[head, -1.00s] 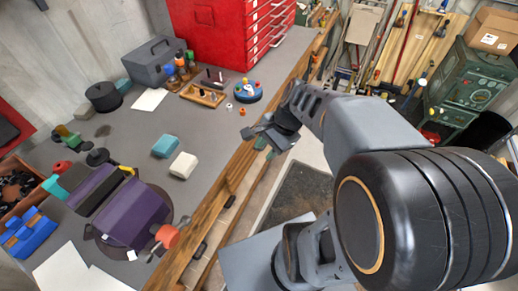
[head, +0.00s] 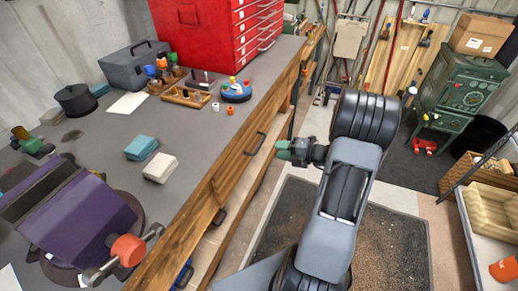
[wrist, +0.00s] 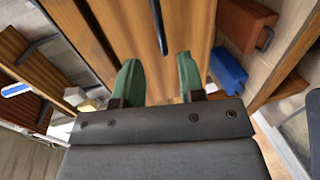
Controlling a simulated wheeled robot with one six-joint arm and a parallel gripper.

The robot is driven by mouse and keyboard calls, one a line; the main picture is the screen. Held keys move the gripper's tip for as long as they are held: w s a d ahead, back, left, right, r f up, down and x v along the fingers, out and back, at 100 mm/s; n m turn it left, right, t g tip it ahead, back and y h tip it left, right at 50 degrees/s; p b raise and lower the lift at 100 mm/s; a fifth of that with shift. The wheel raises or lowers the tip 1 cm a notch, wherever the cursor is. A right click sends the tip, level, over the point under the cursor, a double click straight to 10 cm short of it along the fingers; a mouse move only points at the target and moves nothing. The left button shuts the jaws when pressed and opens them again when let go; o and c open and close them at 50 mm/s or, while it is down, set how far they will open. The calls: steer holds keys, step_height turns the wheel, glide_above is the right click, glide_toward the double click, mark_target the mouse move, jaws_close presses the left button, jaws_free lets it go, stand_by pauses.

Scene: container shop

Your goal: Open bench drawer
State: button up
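The wooden bench front (head: 205,205) has drawers with dark bar handles. One dark handle (head: 256,143) is on the drawer front just left of my gripper (head: 283,150) in the head view. In the wrist view, a dark handle (wrist: 158,25) stands out against the wooden drawer front (wrist: 130,25), ahead of my gripper (wrist: 158,82) and roughly in line with the gap between its green fingers. The fingers are apart with nothing between them. They do not touch the handle. The drawer looks shut.
A purple vise (head: 85,225) with an orange-ended handle overhangs the bench front. A red drawer cabinet (head: 205,40) stands at the far end of the benchtop. The wrist view shows a blue bin (wrist: 228,68) and a brown bin (wrist: 245,22). A dark floor mat (head: 400,245) lies right of the bench.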

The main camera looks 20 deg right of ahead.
mark_target(259, 146)
steer(key=x, duration=0.9)
steer(key=shift+a+b, duration=0.1)
steer(key=shift+b, duration=0.25)
jaws_close()
